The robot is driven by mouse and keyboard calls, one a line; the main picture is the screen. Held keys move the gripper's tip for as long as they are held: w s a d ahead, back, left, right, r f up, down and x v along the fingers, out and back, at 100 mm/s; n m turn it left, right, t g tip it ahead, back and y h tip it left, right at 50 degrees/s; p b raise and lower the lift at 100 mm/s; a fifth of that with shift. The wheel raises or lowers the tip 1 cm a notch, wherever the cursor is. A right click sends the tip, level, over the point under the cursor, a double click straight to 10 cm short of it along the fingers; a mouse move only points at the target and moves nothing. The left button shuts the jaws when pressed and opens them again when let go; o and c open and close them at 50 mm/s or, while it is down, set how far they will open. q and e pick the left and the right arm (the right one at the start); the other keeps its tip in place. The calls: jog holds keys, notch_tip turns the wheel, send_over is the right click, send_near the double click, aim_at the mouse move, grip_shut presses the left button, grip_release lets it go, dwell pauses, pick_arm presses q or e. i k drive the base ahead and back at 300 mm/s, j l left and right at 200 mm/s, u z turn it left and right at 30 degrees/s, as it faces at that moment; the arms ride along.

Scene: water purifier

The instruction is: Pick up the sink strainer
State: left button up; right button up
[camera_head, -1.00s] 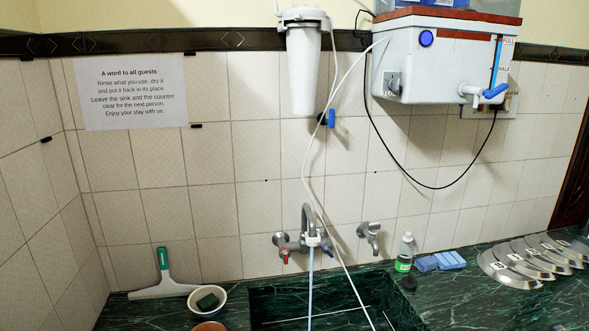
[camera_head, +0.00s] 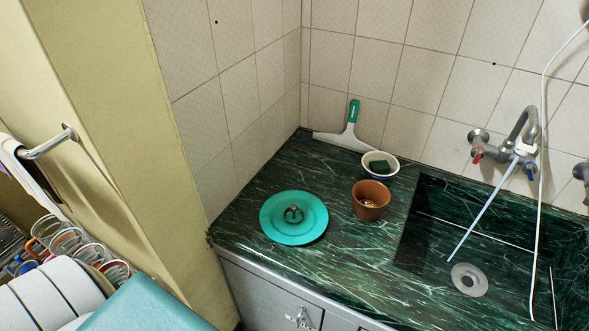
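A grey round fitting (camera_head: 469,279) with a darker centre lies on the floor of the sink basin (camera_head: 424,225). It looks like the drain; I cannot tell whether a separate sink strainer sits in it. A teal round disc (camera_head: 293,236) lies flat on the left part of the counter, with a small dark metallic piece (camera_head: 293,213) at its middle. I cannot tell whether that piece is a knob or a separate thing. Neither of my grippers is in view.
The faucet (camera_head: 520,140) and a white hose hang over the sink. Plates and glasses (camera_head: 70,243) crowd the lower left.

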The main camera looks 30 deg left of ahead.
aim_at(293, 209)
jog(key=u, duration=0.95)
jog(key=i+l, duration=0.1)
jog(key=l, duration=0.25)
jog(key=i+l+z, duration=0.15)
jog(key=l, duration=0.5)
